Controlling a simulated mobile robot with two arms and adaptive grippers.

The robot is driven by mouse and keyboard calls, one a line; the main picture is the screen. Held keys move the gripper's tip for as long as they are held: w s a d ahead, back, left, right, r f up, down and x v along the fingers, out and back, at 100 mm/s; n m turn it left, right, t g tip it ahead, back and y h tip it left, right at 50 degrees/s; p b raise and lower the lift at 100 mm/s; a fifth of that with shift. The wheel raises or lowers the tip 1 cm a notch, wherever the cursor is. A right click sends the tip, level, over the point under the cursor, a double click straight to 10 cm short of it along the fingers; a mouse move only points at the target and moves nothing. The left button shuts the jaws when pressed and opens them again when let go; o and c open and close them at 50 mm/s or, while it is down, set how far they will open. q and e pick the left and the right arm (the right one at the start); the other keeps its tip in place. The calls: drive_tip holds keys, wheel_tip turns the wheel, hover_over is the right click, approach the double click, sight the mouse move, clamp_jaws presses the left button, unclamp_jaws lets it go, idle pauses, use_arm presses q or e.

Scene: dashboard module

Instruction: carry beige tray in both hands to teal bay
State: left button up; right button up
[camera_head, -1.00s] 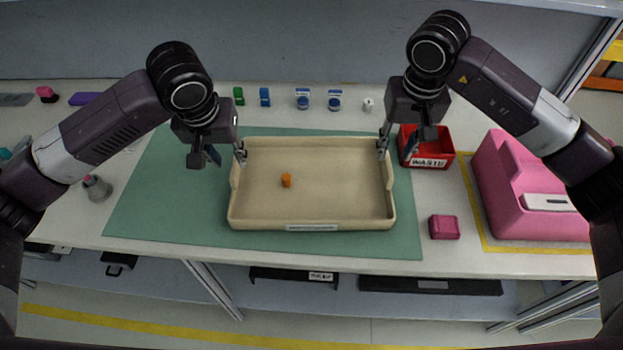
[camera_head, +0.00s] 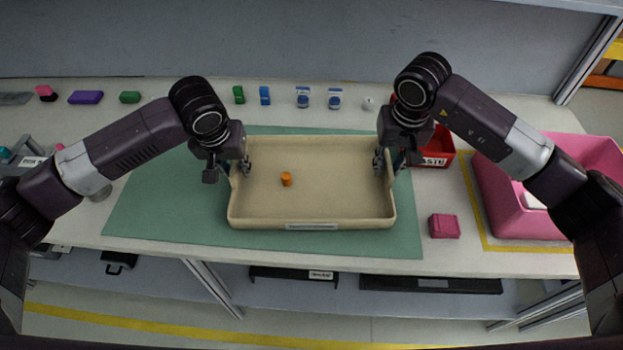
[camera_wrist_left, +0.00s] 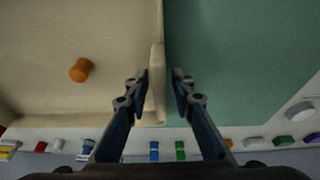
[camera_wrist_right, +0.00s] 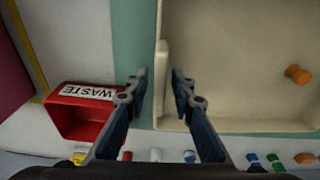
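The beige tray (camera_head: 312,222) sits on the green mat (camera_head: 160,205) in the head view, with a small orange cylinder (camera_head: 286,179) inside. My left gripper (camera_head: 240,168) is at the tray's left wall. In the left wrist view its two fingers (camera_wrist_left: 162,88) stand apart, one on each side of the wall (camera_wrist_left: 157,60). My right gripper (camera_head: 386,162) is at the tray's right wall. In the right wrist view its fingers (camera_wrist_right: 160,85) also straddle the wall (camera_wrist_right: 162,60), with gaps showing. I cannot make out a teal bay in these views.
A red waste bin (camera_head: 436,152) stands close to my right gripper. A pink box (camera_head: 444,226) lies right of the mat, and a large pink bin (camera_head: 500,205) stands inside yellow tape. Several small coloured items line the back. Bare mat lies left of the tray.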

use_arm(q)
clamp_jaws()
use_arm(e)
clamp_jaws()
use_arm(q)
drive_tip(key=shift+r, duration=0.15)
use_arm(e)
drive_tip(key=shift+r, duration=0.15)
